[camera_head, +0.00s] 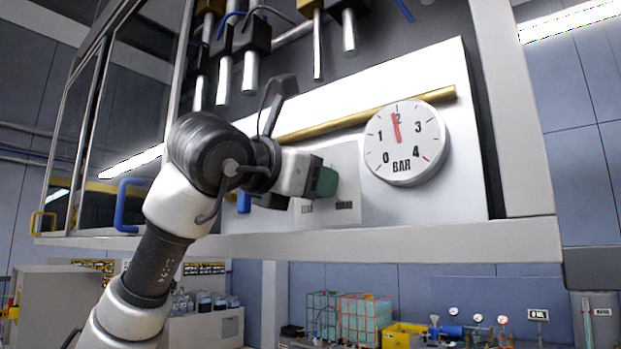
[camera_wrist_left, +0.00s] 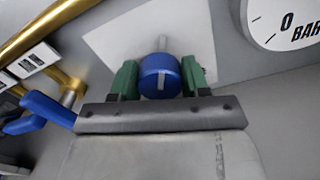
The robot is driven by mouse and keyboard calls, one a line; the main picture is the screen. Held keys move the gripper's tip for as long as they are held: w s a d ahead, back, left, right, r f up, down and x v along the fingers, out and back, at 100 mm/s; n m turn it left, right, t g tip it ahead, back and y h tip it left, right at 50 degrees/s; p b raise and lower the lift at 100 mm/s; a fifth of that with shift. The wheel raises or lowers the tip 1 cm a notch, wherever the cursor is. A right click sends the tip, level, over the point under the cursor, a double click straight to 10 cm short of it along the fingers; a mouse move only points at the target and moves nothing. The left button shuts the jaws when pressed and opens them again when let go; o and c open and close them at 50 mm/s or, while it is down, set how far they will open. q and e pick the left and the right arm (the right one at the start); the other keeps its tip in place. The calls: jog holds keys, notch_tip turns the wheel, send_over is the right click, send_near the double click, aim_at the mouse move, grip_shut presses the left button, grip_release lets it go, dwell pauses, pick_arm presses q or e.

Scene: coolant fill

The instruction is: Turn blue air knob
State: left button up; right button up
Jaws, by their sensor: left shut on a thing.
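The blue air knob (camera_wrist_left: 160,76) shows in the left wrist view as a round blue cap with a light mark on its face. It sits on a light plate on the panel. My left gripper (camera_wrist_left: 160,80) has green fingers on both sides of the knob and is shut on it. In the head view my left gripper (camera_head: 322,181) is at the panel, left of the gauge, and the knob is hidden behind it. The pressure gauge (camera_head: 405,143) is white, and its red needle points close to 2 BAR. My right gripper is not in view.
A brass pipe (camera_head: 425,97) runs across the panel above my gripper. A blue lever (camera_wrist_left: 45,110) is left of the gripper in the left wrist view. A blue handle (camera_head: 128,205) is at the cabinet's lower left. Crates and equipment stand in the background below.

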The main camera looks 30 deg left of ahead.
pick_arm(q)
jog(key=shift+m, duration=0.6)
jog(key=shift+f, duration=0.1)
jog(key=o, duration=0.9)
jog(key=shift+s+b, duration=0.4)
jog(key=shift+s, duration=0.15)
jog(key=s+b, duration=0.1)
jog(key=s, duration=0.2)
jog(key=s+b, duration=0.1)
jog(key=s, duration=0.2)
jog(key=s+b, duration=0.2)
jog(key=s, duration=0.1)
jog(key=shift+s+a, duration=0.4)
